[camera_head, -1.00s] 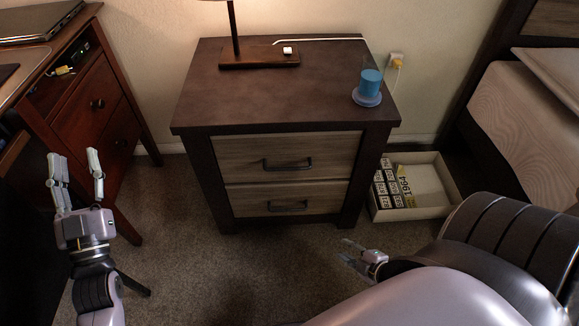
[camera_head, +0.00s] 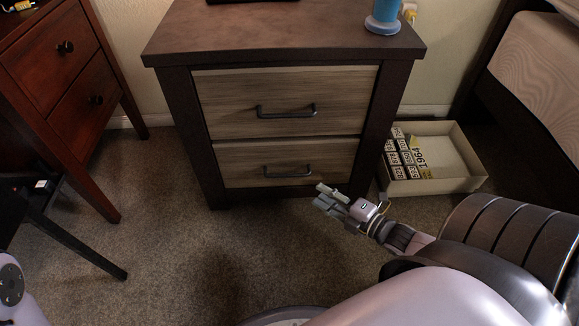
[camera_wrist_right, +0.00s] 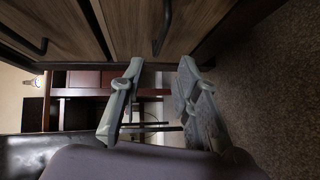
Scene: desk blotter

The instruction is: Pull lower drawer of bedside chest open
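The bedside chest (camera_head: 180,128) is dark brown with two grey wood drawers, both looking shut. The lower drawer (camera_head: 240,173) has a dark bar handle (camera_head: 287,173). My right gripper (camera_head: 321,196) is just in front of and below the lower drawer's right part, to the right of and below the handle, not touching it. In the right wrist view, the fingers of my right gripper (camera_wrist_right: 162,66) are apart with nothing between them. The lower drawer handle (camera_wrist_right: 163,30) is beyond the fingertips there. My left gripper is out of view.
A box with number cards (camera_head: 440,183) lies on the carpet right of the chest, beside the bed (camera_head: 545,85). A blue cup-like object (camera_head: 385,14) stands on the chest top. A reddish wooden desk (camera_head: 85,95) is at left. Carpet before the chest is clear.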

